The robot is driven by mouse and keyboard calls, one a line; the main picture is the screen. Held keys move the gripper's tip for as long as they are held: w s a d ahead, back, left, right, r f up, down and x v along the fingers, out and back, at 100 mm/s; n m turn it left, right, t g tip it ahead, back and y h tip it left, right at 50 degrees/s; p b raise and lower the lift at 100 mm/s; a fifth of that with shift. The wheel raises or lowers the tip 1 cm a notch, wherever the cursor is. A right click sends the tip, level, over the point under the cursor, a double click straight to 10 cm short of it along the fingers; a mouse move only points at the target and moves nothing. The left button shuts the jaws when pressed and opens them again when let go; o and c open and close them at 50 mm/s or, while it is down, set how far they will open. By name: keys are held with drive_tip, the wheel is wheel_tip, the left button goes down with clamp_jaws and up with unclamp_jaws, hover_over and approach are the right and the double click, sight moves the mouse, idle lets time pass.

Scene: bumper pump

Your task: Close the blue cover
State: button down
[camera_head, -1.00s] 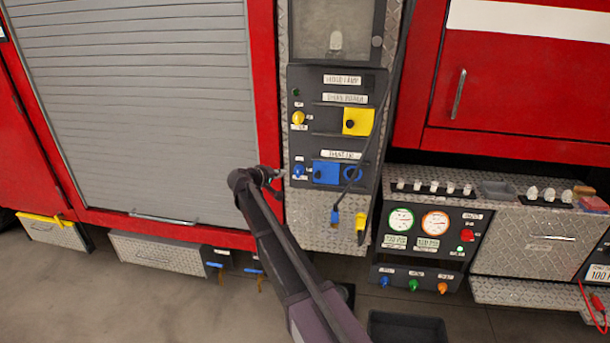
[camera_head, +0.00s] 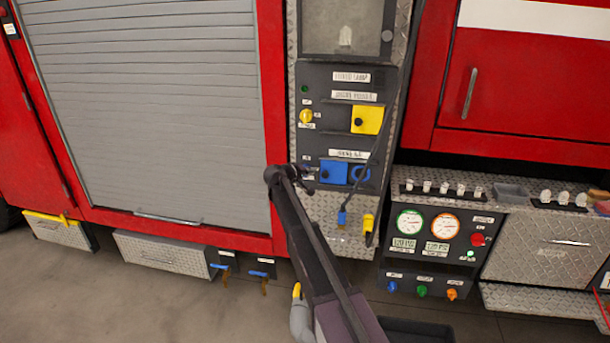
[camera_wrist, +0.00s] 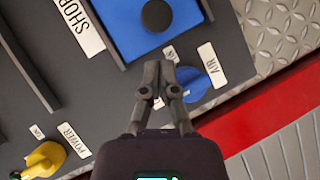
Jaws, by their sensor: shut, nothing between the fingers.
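My gripper (camera_head: 309,181) is beside the cover's left side in the head view. In the wrist view my gripper (camera_wrist: 159,66) is shut and empty, its tips near the cover's lower edge. Contact cannot be told.
A blue AIR knob (camera_wrist: 194,84) sits close right of my fingers in the wrist view. A yellow knob (camera_wrist: 44,158) is lower left. Above the blue cover is a yellow cover (camera_head: 367,120). A dark cable hangs across the panel's right side.

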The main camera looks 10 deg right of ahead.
sight(333, 174)
drive_tip(key=shift+s+d+f+b, duration=0.15)
drive_tip(key=shift+d+f, duration=0.1)
drive_tip(key=shift+d, duration=0.3)
drive_tip(key=shift+d+f+b, duration=0.15)
drive_tip(key=shift+d+f, duration=0.1)
drive_tip(key=shift+d, duration=0.25)
drive_tip(key=shift+d, duration=0.1)
